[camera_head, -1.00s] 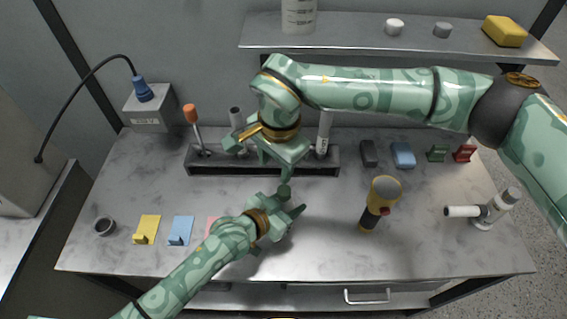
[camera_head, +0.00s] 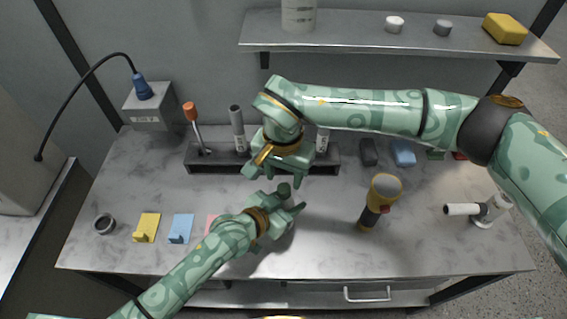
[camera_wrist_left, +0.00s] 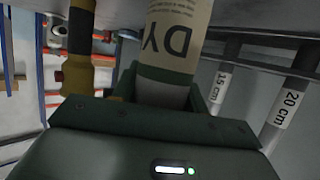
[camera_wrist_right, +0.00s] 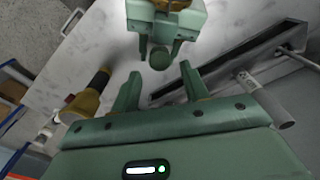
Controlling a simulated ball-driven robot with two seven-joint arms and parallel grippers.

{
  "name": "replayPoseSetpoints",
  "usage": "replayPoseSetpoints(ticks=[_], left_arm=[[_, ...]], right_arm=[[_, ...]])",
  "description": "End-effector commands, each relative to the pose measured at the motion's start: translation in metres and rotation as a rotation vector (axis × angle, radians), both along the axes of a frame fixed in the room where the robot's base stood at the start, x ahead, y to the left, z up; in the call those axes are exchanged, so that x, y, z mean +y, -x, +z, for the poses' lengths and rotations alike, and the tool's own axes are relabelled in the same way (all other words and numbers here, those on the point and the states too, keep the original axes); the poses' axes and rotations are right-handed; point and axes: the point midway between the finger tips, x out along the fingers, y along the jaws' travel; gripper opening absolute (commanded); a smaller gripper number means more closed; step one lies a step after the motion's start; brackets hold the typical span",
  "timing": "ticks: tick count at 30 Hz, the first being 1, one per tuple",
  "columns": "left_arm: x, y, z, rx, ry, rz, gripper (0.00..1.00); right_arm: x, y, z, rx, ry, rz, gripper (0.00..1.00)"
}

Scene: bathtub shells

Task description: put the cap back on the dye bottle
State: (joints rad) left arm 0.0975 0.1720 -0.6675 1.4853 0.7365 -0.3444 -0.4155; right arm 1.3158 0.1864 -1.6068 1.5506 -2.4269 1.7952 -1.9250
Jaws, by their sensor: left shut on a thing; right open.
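The dye bottle (camera_wrist_left: 178,40) has a tan label reading "DY" and a dark green band in the left wrist view. My left gripper (camera_wrist_left: 160,84) is shut on it; in the head view the bottle (camera_head: 290,200) is mostly hidden by the fingers. A round dark green cap (camera_head: 284,189) shows at the bottle's top. The right wrist view shows the cap (camera_wrist_right: 160,58) end-on by my left gripper. I cannot tell whether it is fully seated. My right gripper (camera_wrist_right: 161,72) is open and empty, its fingertips apart on either side of my view of the cap.
A dark rack (camera_head: 215,165) with tubes and an orange-handled tool (camera_head: 190,112) stands behind the grippers. A yellow-black tool (camera_head: 382,190) stands to the right. A shelf (camera_head: 350,38) overhangs the back.

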Motion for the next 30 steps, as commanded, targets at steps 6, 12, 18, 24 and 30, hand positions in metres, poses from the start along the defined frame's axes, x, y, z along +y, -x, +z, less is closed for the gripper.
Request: replayPoseSetpoints(ticks=[6, 12, 18, 24, 30], left_arm=[[0.000, 0.000, 0.001, -0.001, 0.001, 0.000, 0.00], [0.000, 0.000, 0.001, -0.001, 0.001, 0.000, 0.00], [0.000, 0.000, 0.001, -0.001, 0.001, 0.000, 0.00], [0.000, 0.000, 0.001, -0.001, 0.001, 0.000, 0.00], [0.000, 0.000, 0.001, -0.001, 0.001, 0.000, 0.00]], right_arm=[[0.000, 0.000, -0.031, 0.003, 0.000, -0.002, 0.45], [0.000, -0.001, -0.041, 0.000, 0.000, -0.001, 0.45], [0.000, -0.001, -0.042, 0.000, 0.000, 0.000, 0.45], [0.000, -0.001, -0.042, 0.000, 0.000, -0.001, 0.06], [0.000, -0.001, -0.041, 0.000, 0.000, -0.006, 0.00]])
